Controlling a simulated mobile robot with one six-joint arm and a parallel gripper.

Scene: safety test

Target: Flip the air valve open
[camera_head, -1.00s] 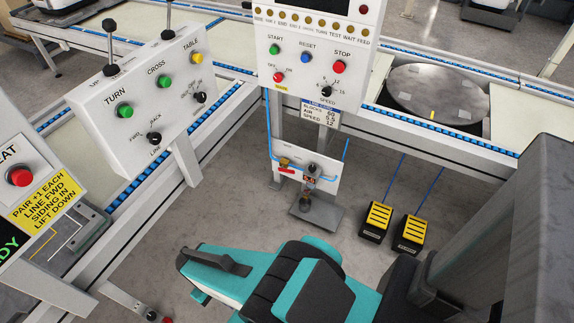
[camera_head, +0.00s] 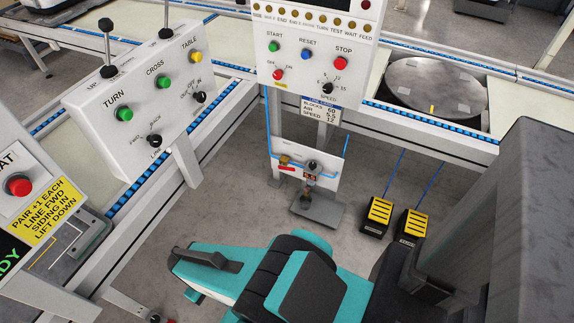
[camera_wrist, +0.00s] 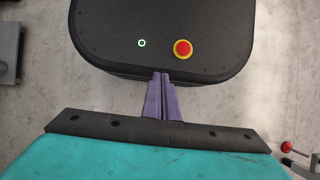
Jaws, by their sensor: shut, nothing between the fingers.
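The air valve (camera_head: 285,160) is a small brass-coloured fitting with a red lever on the blue air line. It sits at the left of a white panel (camera_head: 330,174) below the button console. The lever looks roughly level, but it is too small to tell its exact setting. In the wrist view my gripper (camera_wrist: 161,76) shows as two purple fingers pressed together, with nothing between them. The valve is not in the wrist view. My fingertips cannot be made out in the head view, where my teal arm lies in front of and below the panel.
Two yellow-topped foot pedals (camera_head: 380,212) stand on the floor right of the panel. The console (camera_head: 315,60) overhangs the valve panel. A lever box (camera_head: 140,97) and conveyor rails stand at the left. A red-knobbed lever (camera_wrist: 287,146) shows at the wrist view's right edge.

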